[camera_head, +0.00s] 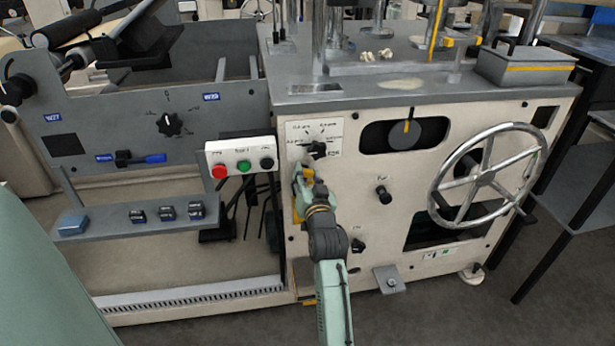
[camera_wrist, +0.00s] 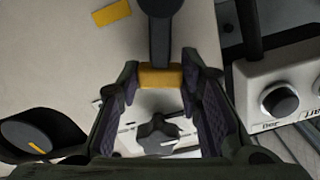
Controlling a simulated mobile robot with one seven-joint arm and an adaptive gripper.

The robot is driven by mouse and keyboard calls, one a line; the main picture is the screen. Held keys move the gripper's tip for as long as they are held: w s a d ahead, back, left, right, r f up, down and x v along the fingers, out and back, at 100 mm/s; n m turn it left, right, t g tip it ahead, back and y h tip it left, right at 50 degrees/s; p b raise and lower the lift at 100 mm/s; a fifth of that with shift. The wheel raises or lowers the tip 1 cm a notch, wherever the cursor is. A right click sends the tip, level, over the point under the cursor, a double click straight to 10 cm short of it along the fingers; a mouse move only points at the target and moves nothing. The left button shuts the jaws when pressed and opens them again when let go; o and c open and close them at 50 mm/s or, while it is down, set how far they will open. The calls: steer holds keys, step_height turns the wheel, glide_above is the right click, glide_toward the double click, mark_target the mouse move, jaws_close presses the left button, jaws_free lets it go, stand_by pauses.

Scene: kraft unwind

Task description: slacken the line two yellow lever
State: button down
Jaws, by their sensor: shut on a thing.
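The lever is dark with a yellow grip (camera_wrist: 160,77), upper middle in the wrist view. My gripper (camera_wrist: 160,72) has one finger on each side of the yellow grip and is shut on it. The lever's dark stem (camera_wrist: 161,35) runs up from the grip in that view. In the head view my gripper (camera_head: 304,184) is at the cream panel, just below the black star knob (camera_head: 317,149). My gripper and wrist largely hide the lever there. The star knob also shows between my fingers in the wrist view (camera_wrist: 158,132), apart from them.
A button box (camera_head: 240,158) with red, green and black buttons juts out left of my gripper. A large handwheel (camera_head: 487,176), a yellow-marked dial (camera_head: 406,128) and a small black knob (camera_head: 382,192) are to the right. A lower black knob (camera_head: 358,245) is near my forearm.

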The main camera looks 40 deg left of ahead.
steer(key=c, duration=1.1)
jaws_free()
steer(key=v, duration=1.2)
